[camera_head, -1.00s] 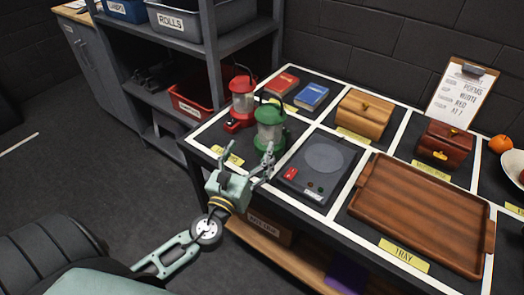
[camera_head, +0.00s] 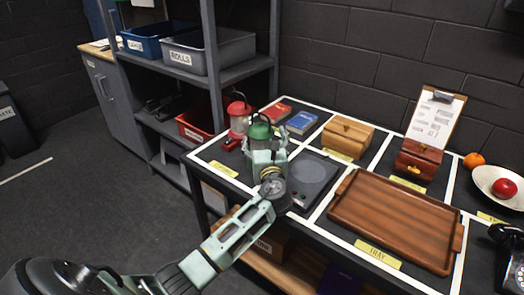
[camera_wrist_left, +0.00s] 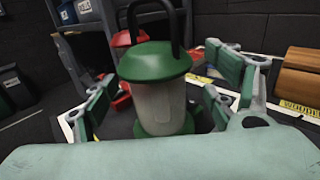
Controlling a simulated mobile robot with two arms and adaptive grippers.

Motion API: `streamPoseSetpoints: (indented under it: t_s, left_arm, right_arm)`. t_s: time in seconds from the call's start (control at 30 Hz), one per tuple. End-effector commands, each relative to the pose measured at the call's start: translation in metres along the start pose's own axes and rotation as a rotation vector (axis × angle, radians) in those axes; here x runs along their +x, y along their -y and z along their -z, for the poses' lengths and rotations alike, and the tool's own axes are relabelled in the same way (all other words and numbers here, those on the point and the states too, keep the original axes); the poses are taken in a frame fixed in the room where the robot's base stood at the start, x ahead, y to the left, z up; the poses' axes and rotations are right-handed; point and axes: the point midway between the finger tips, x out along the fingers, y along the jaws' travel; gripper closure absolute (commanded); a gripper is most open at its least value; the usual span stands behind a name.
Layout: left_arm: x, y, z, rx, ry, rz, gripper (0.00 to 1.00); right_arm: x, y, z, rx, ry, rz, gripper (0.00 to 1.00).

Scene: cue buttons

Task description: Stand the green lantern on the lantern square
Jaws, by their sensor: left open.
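The green lantern (camera_head: 261,130) stands upright on the table's left part, with its green cap and dark handle showing above my left gripper (camera_head: 264,150). In the left wrist view the green lantern (camera_wrist_left: 156,85) stands between the two spread fingers of my left gripper (camera_wrist_left: 160,105). The fingers are open, one on each side, with gaps to the lantern. A red lantern (camera_head: 238,120) stands just behind and left of it. A yellow label (camera_head: 224,168) lies at the table's left front; its text is too small to read surely. My right gripper is not in view.
Right of the green lantern is a dark panel with a round plate (camera_head: 308,170). A wooden tray (camera_head: 395,215), wooden box (camera_head: 347,137), red book (camera_head: 276,112) and blue book (camera_head: 301,122) lie further on. A grey shelf (camera_head: 235,72) stands behind left.

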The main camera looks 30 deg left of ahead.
Motion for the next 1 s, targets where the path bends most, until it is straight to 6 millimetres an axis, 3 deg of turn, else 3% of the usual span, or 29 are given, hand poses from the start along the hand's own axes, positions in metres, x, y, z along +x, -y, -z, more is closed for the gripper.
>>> streamPoseSetpoints:
  t_s: [0.2,0.37,0.53,1.0]
  left_arm:
    - [0.031,-0.004,0.002,-0.001,0.001,-0.001,0.21]
    - [0.037,-0.004,0.003,-0.001,0.000,0.000,0.21]
    - [0.037,-0.004,0.003,-0.001,0.001,0.001,0.22]
    - [0.037,-0.004,0.003,0.000,0.000,0.001,0.63]
  right_arm:
    - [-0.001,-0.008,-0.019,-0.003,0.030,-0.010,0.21]
    - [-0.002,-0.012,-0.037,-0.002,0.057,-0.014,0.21]
    - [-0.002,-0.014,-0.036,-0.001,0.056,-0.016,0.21]
    - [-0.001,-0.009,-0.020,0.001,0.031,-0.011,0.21]
